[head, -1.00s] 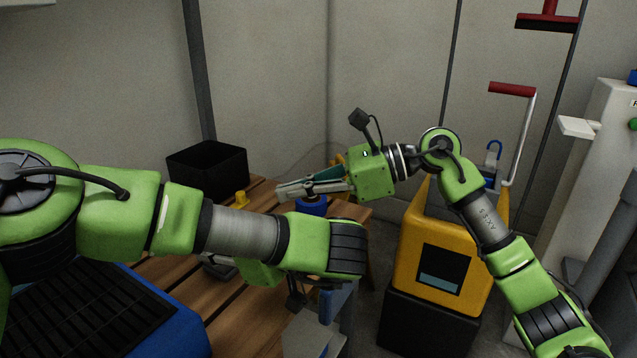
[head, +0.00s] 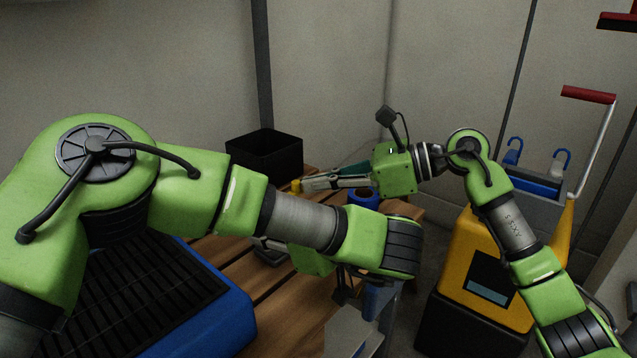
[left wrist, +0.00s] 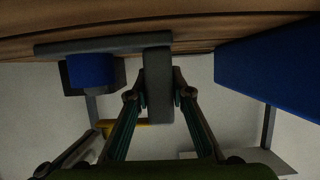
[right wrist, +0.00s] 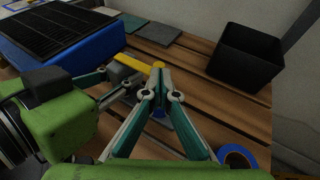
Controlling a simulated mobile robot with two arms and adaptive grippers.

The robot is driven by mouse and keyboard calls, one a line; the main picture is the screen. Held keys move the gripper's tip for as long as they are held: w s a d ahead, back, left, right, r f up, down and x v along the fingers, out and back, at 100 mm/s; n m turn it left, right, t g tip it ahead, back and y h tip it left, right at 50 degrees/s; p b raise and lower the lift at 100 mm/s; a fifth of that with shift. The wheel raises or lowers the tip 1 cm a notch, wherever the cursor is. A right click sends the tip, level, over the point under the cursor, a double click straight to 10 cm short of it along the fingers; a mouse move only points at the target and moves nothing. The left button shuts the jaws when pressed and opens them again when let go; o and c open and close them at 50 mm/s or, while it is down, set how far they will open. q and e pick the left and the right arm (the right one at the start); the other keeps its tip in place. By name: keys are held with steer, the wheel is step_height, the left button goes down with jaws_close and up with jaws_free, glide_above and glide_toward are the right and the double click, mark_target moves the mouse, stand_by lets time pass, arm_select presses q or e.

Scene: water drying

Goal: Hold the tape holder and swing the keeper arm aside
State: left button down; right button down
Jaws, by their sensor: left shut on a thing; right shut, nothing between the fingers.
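The tape holder is grey. In the left wrist view its upright grey part (left wrist: 158,70) stands between my left gripper's (left wrist: 158,93) fingers, which are shut on it. A blue roll (left wrist: 90,70) shows beside it there. A yellow bar (right wrist: 133,63), apparently the keeper arm, reaches toward my right gripper (right wrist: 158,66) in the right wrist view. My right gripper is shut and empty, its tips close to the bar's end; I cannot tell whether they touch. In the head view my left forearm hides most of the holder, and yellow (head: 295,186) shows at my right fingertips.
A black open bin (right wrist: 245,55) stands on the slatted wooden bench (right wrist: 205,85). A loose blue tape roll (right wrist: 238,157) lies near my right gripper. A blue tray with a black grate (head: 210,300) is at the left. A yellow cart (head: 480,270) stands right of the bench.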

steer(key=shift+w+a+g, duration=0.15)
steer(key=shift+w+g, duration=0.1)
steer(key=shift+g, duration=0.05)
steer(key=shift+w+a+f+n, duration=0.1)
steer(key=shift+w+n, duration=0.1)
steer(key=shift+n, duration=0.2)
steer(key=w+a+n+g, duration=0.2)
steer(key=w+a, duration=0.2)
steer(key=a, duration=0.5)
steer(key=shift+w+a+g+y, duration=0.25)
steer(key=shift+w+g+y, duration=0.1)
steer(key=shift+g+y, duration=0.05)
stand_by(1.3)
